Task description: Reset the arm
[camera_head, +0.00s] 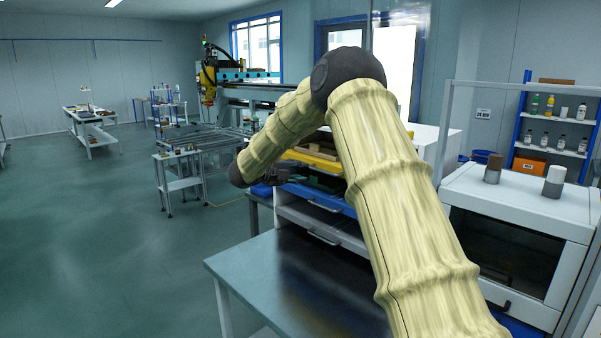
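My arm (400,200) rises from the lower right in a pale yellow ribbed cover. It bends at a dark elbow joint (346,74) and runs down to the left to a dark wrist joint (238,174). My gripper (280,174) appears as a small dark shape to the right of the wrist, in front of the drawer unit. Its fingers are too small and dark to make out, so I cannot tell whether it is open or holds anything.
A grey table (240,272) stands in front, its visible top bare. Behind it is a drawer unit with a yellow tray (312,161) and a blue drawer (322,197). A white cabinet (515,205) carrying two cylinders stands right. Open floor (100,240) lies left.

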